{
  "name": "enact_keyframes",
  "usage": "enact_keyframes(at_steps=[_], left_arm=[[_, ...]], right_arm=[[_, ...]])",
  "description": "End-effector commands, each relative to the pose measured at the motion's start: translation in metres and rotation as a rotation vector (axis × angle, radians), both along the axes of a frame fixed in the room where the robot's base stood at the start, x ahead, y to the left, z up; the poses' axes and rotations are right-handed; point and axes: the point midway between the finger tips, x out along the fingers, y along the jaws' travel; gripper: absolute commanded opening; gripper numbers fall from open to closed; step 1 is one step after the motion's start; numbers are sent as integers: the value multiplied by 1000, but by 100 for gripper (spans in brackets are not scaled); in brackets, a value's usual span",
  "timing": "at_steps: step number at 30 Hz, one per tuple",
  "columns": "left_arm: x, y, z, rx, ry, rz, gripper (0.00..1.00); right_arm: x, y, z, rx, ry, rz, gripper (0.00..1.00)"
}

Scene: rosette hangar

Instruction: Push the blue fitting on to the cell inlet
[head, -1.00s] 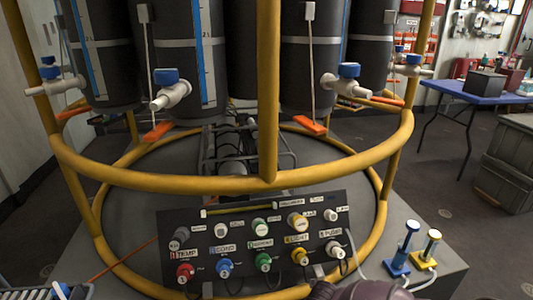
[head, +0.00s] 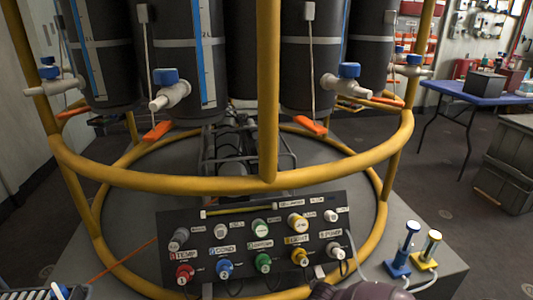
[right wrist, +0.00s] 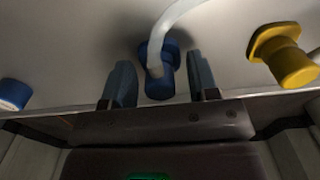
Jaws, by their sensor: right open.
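A blue fitting (right wrist: 160,82) with a pale hose running up and to the right from it shows in the right wrist view. My right gripper (right wrist: 160,78) is open, with one finger on each side of the fitting and a gap on both sides. In the head view two small upright fittings stand on the grey base at the right, a blue one (head: 399,264) and a yellow one (head: 424,260). I cannot tell which part is the cell inlet.
A yellow tube frame (head: 230,184) encloses dark cylinders and valves. A black sensor panel (head: 262,240) with coloured connectors lies in front. The right wrist view also shows a yellow fitting (right wrist: 286,58) at right and a blue round part (right wrist: 13,95) at left.

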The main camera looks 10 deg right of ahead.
Motion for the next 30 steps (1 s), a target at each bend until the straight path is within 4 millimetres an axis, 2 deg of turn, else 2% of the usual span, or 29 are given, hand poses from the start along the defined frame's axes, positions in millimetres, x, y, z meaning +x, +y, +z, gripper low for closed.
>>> enact_keyframes(at_steps=[4, 12, 15, 30], left_arm=[[0, 0, 0, 0, 0, 0, 56], [0, 0, 0, 0, 0, 0, 56], [0, 0, 0, 0, 0, 0, 56], [3, 0, 7, 0, -15, 1, 56]], right_arm=[[0, 0, 0, 0, 0, 0, 53], [0, 0, 0, 0, 0, 0, 11], [0, 0, 0, 0, 0, 0, 0], [1, 0, 11, 0, -3, 0, 0]])
